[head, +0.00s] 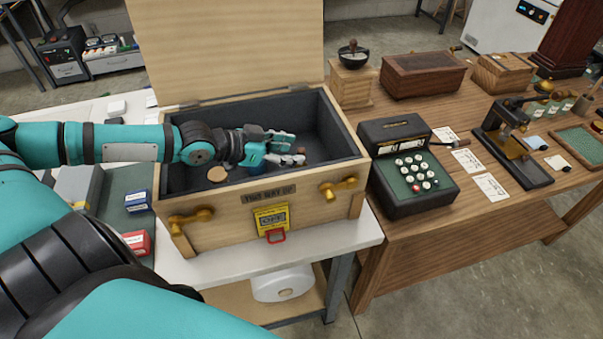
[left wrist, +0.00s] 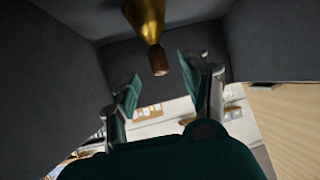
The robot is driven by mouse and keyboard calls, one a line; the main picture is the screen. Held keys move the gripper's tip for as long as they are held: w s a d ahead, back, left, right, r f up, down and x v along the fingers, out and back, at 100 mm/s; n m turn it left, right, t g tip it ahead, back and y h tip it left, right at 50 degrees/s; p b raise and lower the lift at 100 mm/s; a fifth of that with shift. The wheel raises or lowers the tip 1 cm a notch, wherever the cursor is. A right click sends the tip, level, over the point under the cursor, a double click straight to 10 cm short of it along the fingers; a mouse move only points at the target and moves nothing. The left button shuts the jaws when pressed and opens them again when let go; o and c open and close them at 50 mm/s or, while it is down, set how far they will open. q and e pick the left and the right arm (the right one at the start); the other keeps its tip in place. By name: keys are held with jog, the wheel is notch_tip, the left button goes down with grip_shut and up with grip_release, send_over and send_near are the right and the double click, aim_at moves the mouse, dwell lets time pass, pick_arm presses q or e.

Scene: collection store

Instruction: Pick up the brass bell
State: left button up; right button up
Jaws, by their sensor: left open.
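The brass bell (left wrist: 146,18) with its brown handle (left wrist: 159,60) shows in the left wrist view, at the top middle. The handle end points between the two fingers of my left gripper (left wrist: 160,78), with gaps visible on both sides in that picture. In the head view my left gripper (head: 288,149) reaches into the open wooden chest (head: 228,208), low over its dark lining. It is open. I cannot make out the bell in the head view; the gripper and arm cover part of the chest. My right gripper is not in view.
The chest's lid (head: 230,45) stands open behind. The chest walls surround the gripper closely. To the right, a wooden table (head: 415,250) holds a black keyed machine (head: 410,165), boxes and a grinder (head: 351,77).

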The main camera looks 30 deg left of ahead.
aim_at(298, 151)
pick_arm(q)
jog(key=x, duration=0.3)
jog(key=shift+p, duration=0.35)
jog(key=shift+w+d+f, duration=0.2)
jog(key=shift+w+f, duration=0.1)
jog(key=shift+w, duration=0.1)
grip_shut()
